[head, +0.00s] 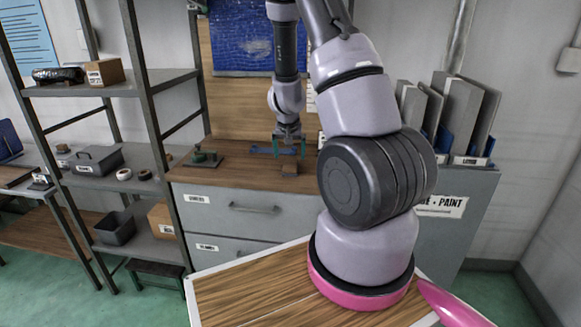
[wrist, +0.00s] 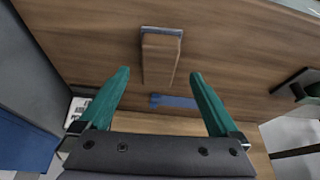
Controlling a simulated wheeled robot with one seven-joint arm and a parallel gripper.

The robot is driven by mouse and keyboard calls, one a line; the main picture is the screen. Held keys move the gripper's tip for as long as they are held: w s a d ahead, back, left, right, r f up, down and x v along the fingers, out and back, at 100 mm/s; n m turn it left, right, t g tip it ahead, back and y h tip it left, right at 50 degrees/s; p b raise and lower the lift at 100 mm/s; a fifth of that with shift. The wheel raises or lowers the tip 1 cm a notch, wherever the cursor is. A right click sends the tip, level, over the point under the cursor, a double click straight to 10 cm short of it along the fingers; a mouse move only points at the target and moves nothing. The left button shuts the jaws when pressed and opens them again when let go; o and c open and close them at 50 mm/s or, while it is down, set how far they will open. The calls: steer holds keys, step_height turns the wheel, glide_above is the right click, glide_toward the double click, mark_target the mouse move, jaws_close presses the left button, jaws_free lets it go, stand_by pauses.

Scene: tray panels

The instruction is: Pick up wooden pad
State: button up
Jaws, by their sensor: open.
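The wooden pad (head: 289,170) is a small brown block on the wooden top of the drawer cabinet. In the wrist view the pad (wrist: 159,60) shows a long wooden face with a grey strip at its far end. My gripper (head: 289,154) is open and points down above the cabinet top, close to the pad. In the wrist view my gripper (wrist: 160,74) has its two green fingers spread, with the pad appearing between and beyond the tips. Nothing is held. The exact height of the fingertips above the pad is hard to tell.
A blue item (head: 265,150) lies behind the pad. A green tool (head: 205,157) on a dark base stands left on the top. Upright binders (head: 455,110) stand on the right cabinet. A shelf rack (head: 115,180) holds boxes at left. Bare wood surrounds the pad.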

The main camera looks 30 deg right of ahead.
mark_target(291, 160)
steer(key=shift+d+x, duration=0.1)
steer(key=shift+x, duration=1.15)
steer(key=shift+d+x, duration=0.15)
steer(key=shift+x, duration=1.15)
steer(key=shift+w+r, duration=0.1)
steer(key=shift+c, duration=0.3)
steer(key=c, duration=1.4)
steer(key=shift+c, duration=0.2)
steer(key=shift+r, duration=0.15)
steer(key=shift+r, duration=4.9)
